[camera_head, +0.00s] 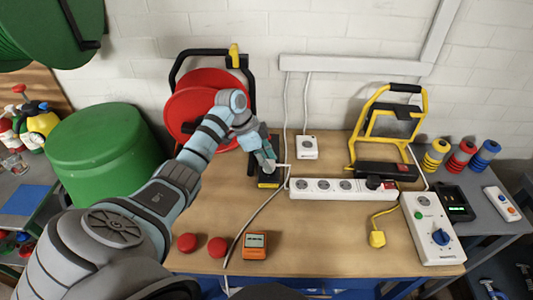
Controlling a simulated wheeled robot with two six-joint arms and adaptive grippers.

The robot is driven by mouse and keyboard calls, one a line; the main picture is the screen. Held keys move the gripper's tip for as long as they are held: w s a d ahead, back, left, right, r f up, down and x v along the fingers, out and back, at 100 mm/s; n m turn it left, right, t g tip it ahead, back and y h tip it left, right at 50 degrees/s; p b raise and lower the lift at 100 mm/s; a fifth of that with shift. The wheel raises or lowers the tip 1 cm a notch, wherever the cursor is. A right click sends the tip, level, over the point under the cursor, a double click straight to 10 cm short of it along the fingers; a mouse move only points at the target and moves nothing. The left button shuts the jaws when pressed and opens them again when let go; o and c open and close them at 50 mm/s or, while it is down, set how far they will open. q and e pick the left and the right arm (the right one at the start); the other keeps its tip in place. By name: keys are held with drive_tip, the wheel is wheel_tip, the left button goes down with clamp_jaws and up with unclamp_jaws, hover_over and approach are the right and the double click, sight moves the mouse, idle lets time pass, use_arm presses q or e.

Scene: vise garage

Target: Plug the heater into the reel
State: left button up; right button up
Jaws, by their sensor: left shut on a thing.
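The red cable reel (188,100) stands at the back of the bench on a black frame with a yellow-topped handle. My left gripper (270,164) is in front of the reel's right foot, low over a black block with a yellow front (268,183). It is shut on a small white piece, seemingly a plug (281,166), mostly hidden by the fingers. A white cord (252,220) runs from near there to the bench's front edge. Whether the plug sits in a socket cannot be told. No heater can be clearly made out. My right gripper is out of view.
A white power strip (325,188) lies just right of the gripper, with a white wall box (307,147) behind. A yellow work lamp (388,135) and yellow plug (377,238) are farther right. An orange meter (254,245) and red knobs (217,247) lie in front.

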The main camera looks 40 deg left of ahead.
use_arm(q)
drive_tip(key=shift+f+b, duration=0.3)
drive_tip(key=shift+f, duration=0.3)
idle(0.3)
drive_tip(key=o, duration=1.2)
drive_tip(key=shift+c, duration=0.2)
drive_tip(key=shift+r, duration=0.1)
drive_tip(key=v, duration=1.1)
drive_tip(key=shift+r, duration=0.4)
drive_tip(key=shift+s+a, duration=0.1)
drive_tip(key=shift+s, duration=0.05)
